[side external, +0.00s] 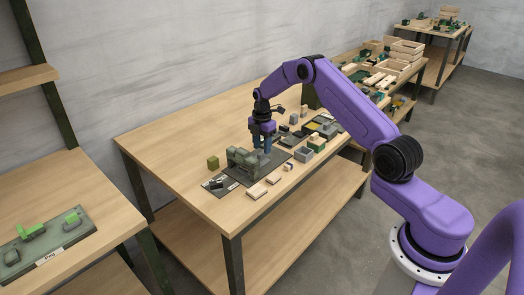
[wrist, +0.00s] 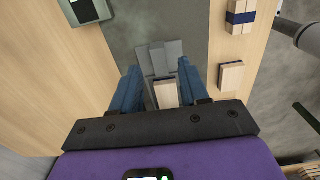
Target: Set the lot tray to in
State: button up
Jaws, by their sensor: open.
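My gripper (side external: 262,146) is over the dark mat on the middle table, just behind a grey-green fixture (side external: 243,161). Its blue fingers are apart in the wrist view (wrist: 159,68). Between and beyond them are grey slats (wrist: 160,57) and a pale wooden block (wrist: 166,94); I cannot tell whether the fingers touch either. I cannot tell for sure which part is the lot tray, and no tray position can be read. The fixture partly hides the fingertips in the side view.
A black-and-white label plate (side external: 220,185) lies at the front. Wooden pieces (side external: 256,191) lie along the table's right edge, with small blocks and trays behind. The table's left part is clear.

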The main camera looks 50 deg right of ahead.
jog(key=shift+f, duration=1.3)
jog(key=shift+c, duration=0.3)
grip_shut()
jog(key=shift+a, duration=2)
jog(key=shift+o, duration=0.3)
grip_release()
jog(key=shift+d, duration=0.1)
notch_tip(320, 180, up, 18)
jog(key=shift+f, duration=0.25)
